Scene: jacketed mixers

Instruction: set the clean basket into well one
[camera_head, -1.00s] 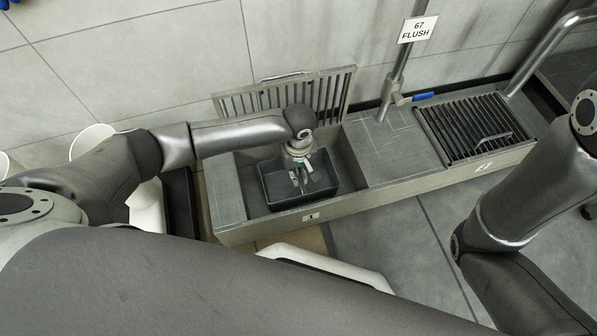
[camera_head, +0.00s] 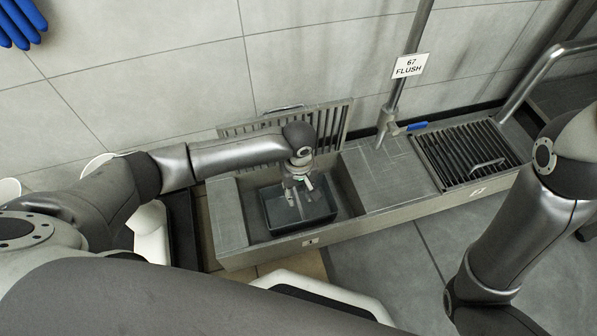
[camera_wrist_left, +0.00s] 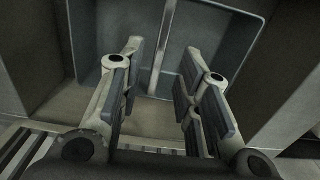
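The basket (camera_head: 322,219), a dark grey open box with an upright middle divider, sits down inside well one (camera_head: 345,192), whose front plate reads 1. It also shows in the left wrist view (camera_wrist_left: 222,35). My left gripper (camera_head: 296,203) reaches down into the basket from above. In the left wrist view its fingers (camera_wrist_left: 165,55) are spread apart, one on each side of the divider, with gaps showing between. Whether the basket rests fully on the well floor is hard to see. My right arm shows at the right, but its gripper is out of view.
A slatted grate (camera_head: 330,122) stands upright behind well one. Well two (camera_head: 450,195) has its grate (camera_head: 468,150) lying in place. A post carries a 67 FLUSH sign (camera_head: 409,66). A blue-handled item (camera_head: 417,126) lies by the wall. Blue gloves (camera_head: 20,24) hang upper left.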

